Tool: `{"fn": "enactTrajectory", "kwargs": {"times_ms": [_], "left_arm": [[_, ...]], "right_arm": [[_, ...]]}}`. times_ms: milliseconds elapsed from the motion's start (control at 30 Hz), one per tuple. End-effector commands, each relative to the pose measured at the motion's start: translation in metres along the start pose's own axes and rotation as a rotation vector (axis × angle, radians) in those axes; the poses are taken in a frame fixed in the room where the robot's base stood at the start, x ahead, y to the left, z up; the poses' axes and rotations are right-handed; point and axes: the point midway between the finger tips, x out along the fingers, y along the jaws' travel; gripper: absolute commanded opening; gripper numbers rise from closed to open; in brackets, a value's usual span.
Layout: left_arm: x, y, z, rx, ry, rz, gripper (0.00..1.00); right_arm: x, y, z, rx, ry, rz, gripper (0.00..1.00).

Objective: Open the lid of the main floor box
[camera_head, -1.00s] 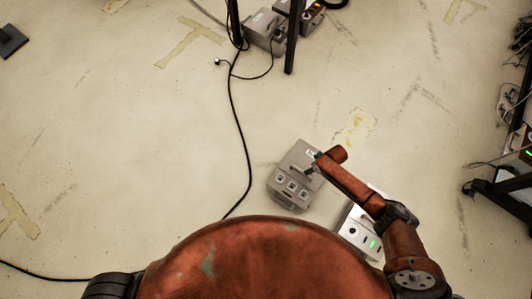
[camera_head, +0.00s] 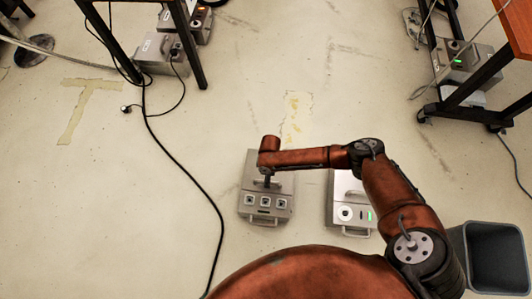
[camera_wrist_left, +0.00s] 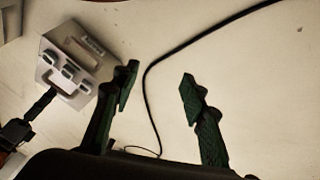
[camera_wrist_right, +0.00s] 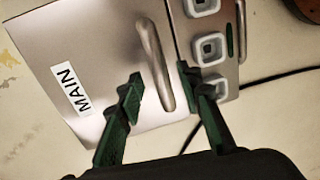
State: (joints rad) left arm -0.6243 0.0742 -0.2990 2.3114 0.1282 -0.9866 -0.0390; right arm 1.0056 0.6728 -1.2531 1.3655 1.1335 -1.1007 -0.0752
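The main floor box (camera_head: 250,210) is a grey metal box on the floor, with three square sockets along its near side. In the right wrist view, its lid (camera_wrist_right: 110,60) bears a MAIN label (camera_wrist_right: 70,90) and a bar handle (camera_wrist_right: 152,60); it looks shut. My right gripper (camera_wrist_right: 160,80) is open, with the handle's end between its fingers; contact is unclear. My right arm hides part of the lid in the head view. My left gripper (camera_wrist_left: 157,80) is open and empty. The box shows upper left in the left wrist view (camera_wrist_left: 60,45).
A second floor box (camera_head: 345,190) with a green light stands right of the main box. A black cable (camera_head: 185,170) runs across the floor on the left. A grey bin (camera_head: 495,255) is at lower right. Table legs (camera_head: 450,105) stand at upper right.

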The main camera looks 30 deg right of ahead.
Motion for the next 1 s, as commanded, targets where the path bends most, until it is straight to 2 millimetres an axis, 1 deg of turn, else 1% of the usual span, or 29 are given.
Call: {"fn": "enactTrajectory", "kwargs": {"times_ms": [33,133,267,500,1000], "left_arm": [[0.0077,0.0012,0.0005,-0.002,0.013,0.006,0.40],[0.0140,0.0037,-0.0035,-0.006,0.043,0.016,0.40],[0.0171,0.0052,-0.0065,-0.008,0.062,0.021,0.40],[0.0170,0.0056,-0.0073,-0.008,0.066,0.021,0.40],[0.0170,0.0055,-0.0075,-0.008,0.065,0.021,0.40]], "right_arm": [[0.0084,0.0003,-0.0001,0.000,-0.001,-0.002,0.33],[0.0140,0.0004,-0.0006,0.001,0.001,-0.001,0.33],[0.0167,0.0004,-0.0008,0.001,0.002,0.001,0.33],[0.0161,0.0003,-0.0010,0.001,0.002,0.001,0.33],[0.0165,0.0002,-0.0009,0.001,0.002,0.001,0.00]]}}
